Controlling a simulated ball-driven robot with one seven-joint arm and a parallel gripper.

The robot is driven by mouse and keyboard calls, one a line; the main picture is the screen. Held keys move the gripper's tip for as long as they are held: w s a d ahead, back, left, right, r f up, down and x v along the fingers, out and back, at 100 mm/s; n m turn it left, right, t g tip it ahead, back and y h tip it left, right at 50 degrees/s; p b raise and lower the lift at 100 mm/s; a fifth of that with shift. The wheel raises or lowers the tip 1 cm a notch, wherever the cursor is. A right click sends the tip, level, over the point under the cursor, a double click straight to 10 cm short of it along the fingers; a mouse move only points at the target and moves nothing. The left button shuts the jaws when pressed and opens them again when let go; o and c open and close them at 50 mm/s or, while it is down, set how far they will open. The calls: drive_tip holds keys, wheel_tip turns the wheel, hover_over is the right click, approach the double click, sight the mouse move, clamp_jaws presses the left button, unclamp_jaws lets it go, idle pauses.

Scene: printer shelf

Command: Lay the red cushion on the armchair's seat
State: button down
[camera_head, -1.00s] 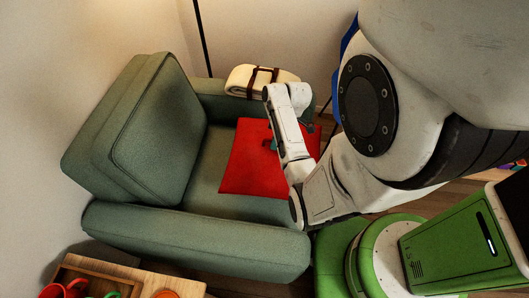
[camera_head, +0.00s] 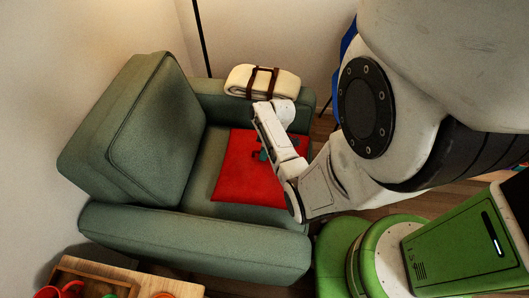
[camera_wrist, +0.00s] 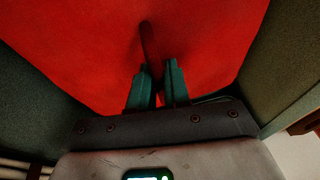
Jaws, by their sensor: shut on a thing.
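The red cushion (camera_head: 236,172) is a flat square over the seat (camera_head: 200,178) of the green armchair (camera_head: 155,140) in the head view. I cannot tell whether it touches the seat or hangs just above it. My gripper (camera_head: 264,151) is over the cushion's middle, partly hidden by my arm. In the wrist view, the teal fingers of my gripper (camera_wrist: 160,68) are close together at a dark strip on the red cushion (camera_wrist: 85,50), and the cushion fills most of the picture. My gripper is shut on the cushion. Part of the cushion's right side is behind my arm.
A cream rolled blanket (camera_head: 250,82) with dark straps lies on the far armrest. The near armrest (camera_head: 200,240) bounds the seat. A wooden side table (camera_head: 130,276) with a tray and red cups stands at the lower left. A lamp pole (camera_head: 202,40) stands behind.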

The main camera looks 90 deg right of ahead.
drive_tip(key=shift+f, duration=0.2)
drive_tip(key=c, duration=1.1)
unclamp_jaws()
drive_tip(key=shift+r, duration=0.45)
drive_tip(key=p+v, duration=0.2)
drive_tip(key=v, duration=1)
drive_tip(key=w+a+g, duration=0.2)
drive_tip(key=w+a, duration=0.9)
drive_tip(key=a, duration=0.5)
drive_tip(key=a+r, duration=0.2)
drive_tip(key=a, duration=0.6)
drive_tip(key=a+r+n+h, duration=0.1)
drive_tip(key=a+r, duration=0.2)
drive_tip(key=a, duration=0.5)
drive_tip(key=shift+s+r, duration=0.3)
drive_tip(key=shift+s, duration=0.15)
